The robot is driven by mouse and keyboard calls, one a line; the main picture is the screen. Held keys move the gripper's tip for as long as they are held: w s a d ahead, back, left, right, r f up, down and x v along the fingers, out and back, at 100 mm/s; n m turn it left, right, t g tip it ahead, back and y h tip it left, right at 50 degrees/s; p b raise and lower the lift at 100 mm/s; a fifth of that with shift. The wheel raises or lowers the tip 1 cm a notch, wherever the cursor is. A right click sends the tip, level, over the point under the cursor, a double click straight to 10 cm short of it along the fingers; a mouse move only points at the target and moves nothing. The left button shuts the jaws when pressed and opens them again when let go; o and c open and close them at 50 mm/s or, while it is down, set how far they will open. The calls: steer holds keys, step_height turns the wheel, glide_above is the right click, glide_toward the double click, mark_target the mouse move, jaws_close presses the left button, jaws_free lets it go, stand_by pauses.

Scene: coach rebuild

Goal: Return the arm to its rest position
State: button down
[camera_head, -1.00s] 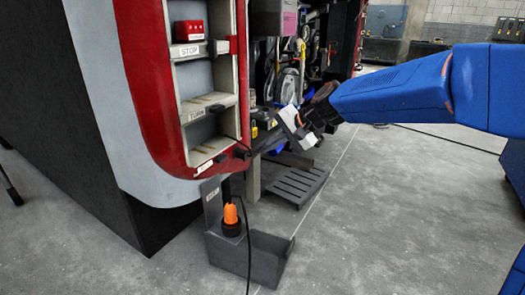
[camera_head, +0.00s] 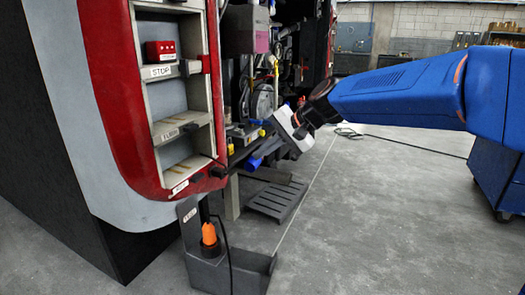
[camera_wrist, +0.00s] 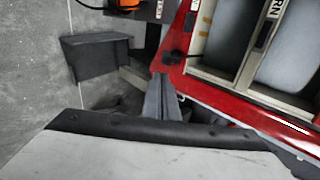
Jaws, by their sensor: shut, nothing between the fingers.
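My arm reaches in from the right in the head view, with my gripper (camera_head: 254,150) pointing down and left beside the red and grey coach shell (camera_head: 110,110). In the wrist view my gripper (camera_wrist: 161,85) shows its dark fingers together, with nothing seen between them. The fingertips lie close to the shell's red edge in the picture; I cannot tell the exact gap.
A shelf unit (camera_head: 180,128) with a red STOP box (camera_head: 160,50) is in the shell. A dark floor holder (camera_head: 255,268) contains an orange-topped item (camera_head: 208,234). A dark pallet (camera_head: 277,198) lies behind. Open floor is at the right.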

steer(key=s+d+f+n+h, duration=0.1)
steer(key=s+d+f+h, duration=0.2)
steer(key=s+d, duration=0.7)
steer(key=s+d+f+n+h, duration=0.2)
steer(key=s+d+f, duration=0.5)
steer(key=s+d, duration=0.4)
steer(key=s+d+f+n+t+h, duration=0.1)
steer(key=s+d+f+h, duration=0.2)
steer(key=s+d, duration=0.8)
step_height(320, 180, down, 2)
steer(key=shift+d+f+h, duration=0.1)
steer(key=shift+d+h, duration=0.3)
steer(key=shift+d, duration=0.1)
